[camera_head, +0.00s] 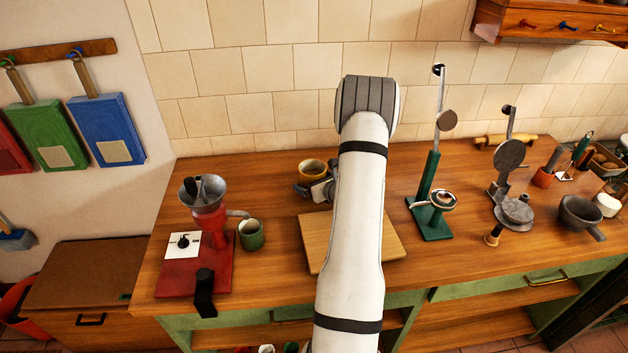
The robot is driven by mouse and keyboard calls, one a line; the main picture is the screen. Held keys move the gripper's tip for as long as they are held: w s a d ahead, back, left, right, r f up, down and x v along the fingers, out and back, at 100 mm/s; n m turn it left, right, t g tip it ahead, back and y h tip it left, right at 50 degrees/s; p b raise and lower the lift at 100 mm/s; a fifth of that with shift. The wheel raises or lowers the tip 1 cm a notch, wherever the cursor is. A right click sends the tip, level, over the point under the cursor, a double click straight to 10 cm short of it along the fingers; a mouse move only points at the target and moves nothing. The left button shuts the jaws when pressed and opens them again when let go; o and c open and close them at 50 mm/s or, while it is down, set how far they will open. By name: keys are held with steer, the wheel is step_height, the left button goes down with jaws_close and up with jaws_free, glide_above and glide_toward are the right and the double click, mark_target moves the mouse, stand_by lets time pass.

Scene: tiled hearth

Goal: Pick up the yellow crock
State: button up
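The yellow crock (311,169) stands on the wooden counter near the tiled wall, behind the light wooden board. Its round dark opening faces up, and its lower front is partly hidden by my gripper. My gripper (308,190) is at the near side of the crock, just above or at the counter. Much of the wrist is hidden behind my white arm. I cannot tell whether the fingers touch the crock, or whether they are open or shut.
The light wooden board (315,240) lies under my arm. A red grinder (208,225) and a green mug (251,235) stand to the left. A green stand (431,190) and a grey scale-like device (512,210) stand to the right. The tiled wall is close behind the crock.

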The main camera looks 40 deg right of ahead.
steer(key=shift+r, duration=0.1)
steer(key=c, duration=1.4)
step_height(320, 180, up, 10)
steer(key=shift+b, duration=1.05)
